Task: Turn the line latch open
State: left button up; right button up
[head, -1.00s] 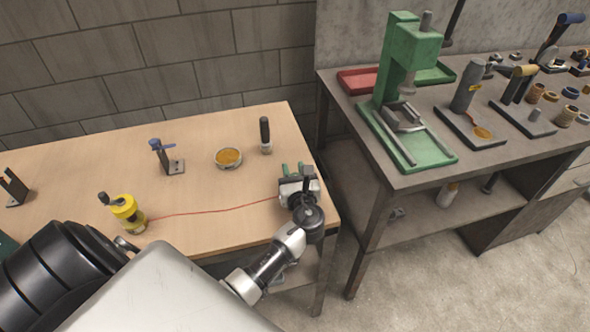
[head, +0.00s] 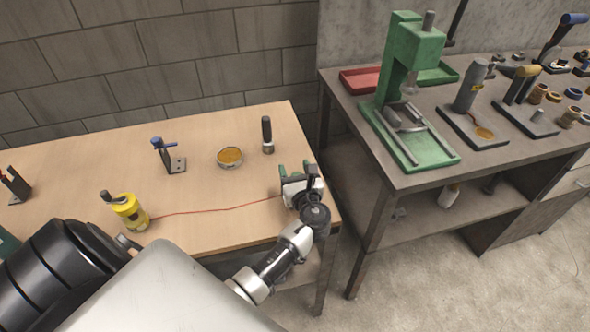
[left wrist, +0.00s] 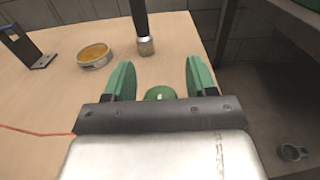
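My left gripper (head: 293,170) is over the right end of the wooden table, its green fingers pointing to the back. In the left wrist view the two green fingers (left wrist: 160,78) are apart, with a rounded green piece (left wrist: 160,93) low between them; a gap shows on each side. I cannot tell for sure whether this piece is the line latch, as the gripper hides what lies below. A thin red line (head: 215,209) runs from a yellow reel (head: 130,212) towards the gripper, where its end is hidden. My right gripper is not in view.
A black-handled tool (head: 267,135) stands just behind the gripper, with a round tin (head: 230,157) to its left. A blue-topped bracket (head: 165,154) stands farther left. A metal workbench with a green press (head: 410,70) is to the right, across a gap.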

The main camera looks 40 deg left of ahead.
pick_arm(q)
jog(key=b+v, duration=0.1)
jog(key=v, duration=1)
jog(key=shift+w, duration=0.1)
